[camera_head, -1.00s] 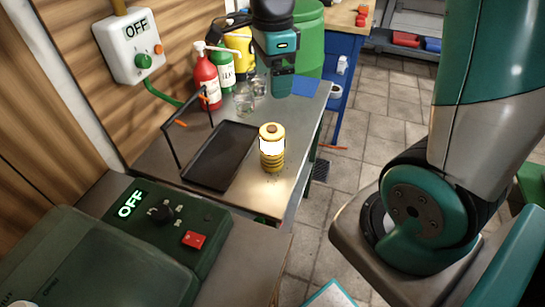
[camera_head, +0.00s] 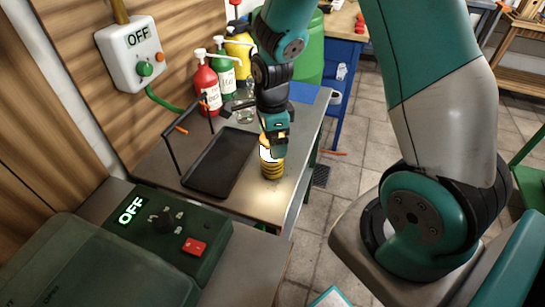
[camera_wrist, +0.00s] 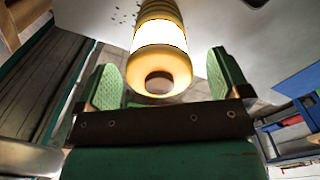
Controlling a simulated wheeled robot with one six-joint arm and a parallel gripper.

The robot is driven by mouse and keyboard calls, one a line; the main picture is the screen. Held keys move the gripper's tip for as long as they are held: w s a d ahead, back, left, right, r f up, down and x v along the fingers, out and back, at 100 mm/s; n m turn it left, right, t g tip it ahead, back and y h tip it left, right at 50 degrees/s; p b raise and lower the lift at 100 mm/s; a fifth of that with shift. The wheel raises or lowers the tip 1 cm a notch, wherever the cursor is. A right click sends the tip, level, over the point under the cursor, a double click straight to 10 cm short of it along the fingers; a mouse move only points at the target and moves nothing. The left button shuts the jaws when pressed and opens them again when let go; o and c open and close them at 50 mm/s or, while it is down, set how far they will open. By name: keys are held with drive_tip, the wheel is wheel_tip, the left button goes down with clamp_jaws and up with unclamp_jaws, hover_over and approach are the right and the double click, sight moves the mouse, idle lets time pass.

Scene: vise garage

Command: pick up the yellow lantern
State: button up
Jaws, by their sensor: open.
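The yellow lantern (camera_head: 272,168) stands upright on the metal bench, to the right of a black tray. It has a glowing white band and ribbed yellow lower rings. My gripper (camera_head: 276,150) is at the lantern's top in the head view and hides its upper part. In the wrist view the lantern (camera_wrist: 160,50) shows between and beyond the two green finger pads of my open gripper (camera_wrist: 168,82). A gap shows on both sides of it, and nothing is held.
The black tray (camera_head: 222,163) with a raised handle frame lies left of the lantern. Red (camera_head: 207,88) and green (camera_head: 226,75) pump bottles and a glass (camera_head: 245,108) stand behind. A green control box (camera_head: 165,222) is in front. The bench's right edge is close to the lantern.

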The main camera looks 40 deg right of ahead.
drive_tip(key=shift+f, duration=1.25)
drive_tip(key=c, duration=1.5)
drive_tip(key=shift+o, duration=0.2)
drive_tip(key=shift+r, duration=0.2)
